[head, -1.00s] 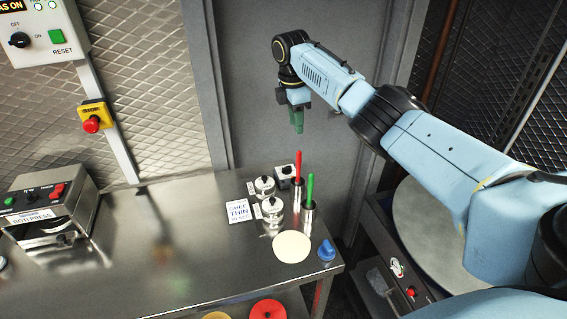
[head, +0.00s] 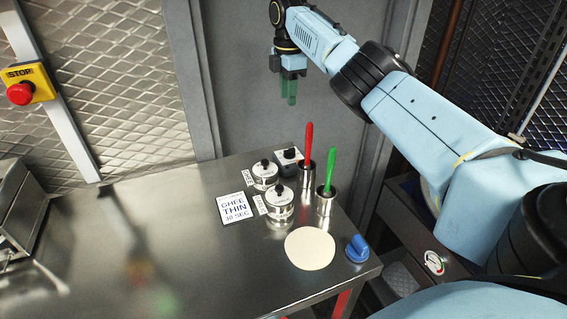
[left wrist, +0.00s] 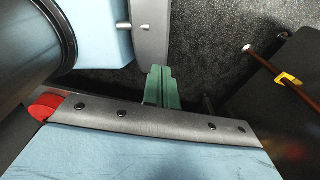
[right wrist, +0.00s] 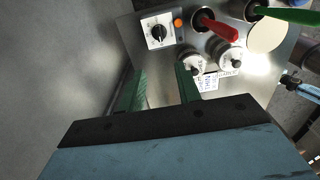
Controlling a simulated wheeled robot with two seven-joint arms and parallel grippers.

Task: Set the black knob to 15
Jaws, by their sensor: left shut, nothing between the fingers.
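A black knob (right wrist: 160,32) sits on a pale dial plate (right wrist: 150,24) in the right wrist view; its markings are too small to read. In the head view it is on a small box (head: 288,158) at the back of the steel table, behind the lidded pots. My right gripper (head: 288,98) hangs above and behind that box, fingers downward. In the right wrist view its green fingers (right wrist: 158,88) are apart with nothing between them, and the knob lies beyond them. My left gripper (left wrist: 161,86) is shut and empty in its own wrist view, away from the knob.
Two steel pots (head: 265,174) (head: 280,205) and cups with a red-handled (head: 309,145) and a green-handled tool (head: 330,172) stand close by the box. An orange button (right wrist: 178,23) is beside the dial. A sign, dough disc and blue knob lie nearer.

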